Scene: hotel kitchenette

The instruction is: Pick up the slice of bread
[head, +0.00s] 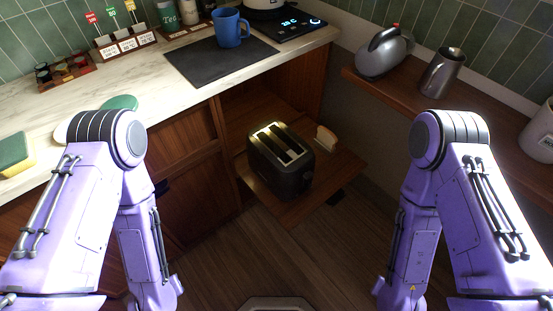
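A slice of bread (326,137), pale with a brown crust, stands on a low wooden shelf to the right of the toaster. It is small and partly in shadow. My two purple arms come in from the left and the right, well apart from the bread. Neither gripper shows in the head view; both arms bend down toward the bottom of the picture.
The marble counter (135,82) at left holds a blue mug (231,28) on a dark mat (215,64). A wooden ledge (405,86) at right holds a kettle (385,53) and a metal pitcher (441,72). Floor between my arms is clear.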

